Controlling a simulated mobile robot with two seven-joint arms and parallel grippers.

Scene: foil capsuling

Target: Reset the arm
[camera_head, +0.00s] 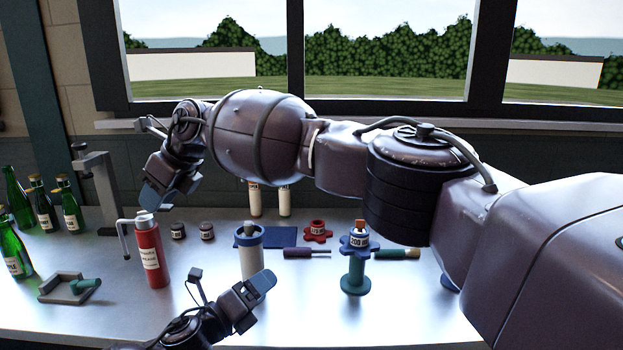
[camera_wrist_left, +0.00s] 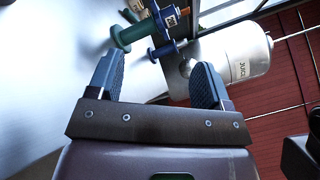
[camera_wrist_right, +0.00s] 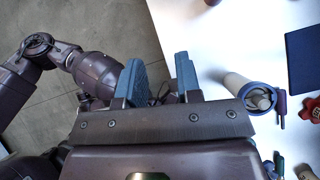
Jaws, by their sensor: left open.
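My right arm reaches in from the right across the head view, above the bench. My left gripper (camera_head: 252,300) is low in the head view, in front of the white bottle with a blue collar (camera_head: 250,262). In the left wrist view its fingers (camera_wrist_left: 158,82) are wide apart and empty. A green spool-shaped stand (camera_wrist_left: 133,36) lies beyond them.
Several green bottles (camera_head: 17,250) stand at the far left, by a grey clamp stand (camera_head: 100,180) and a grey frame (camera_head: 65,288). A blue mat (camera_head: 278,237), red star knob (camera_head: 318,231) and green stand (camera_head: 355,277) are at the middle.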

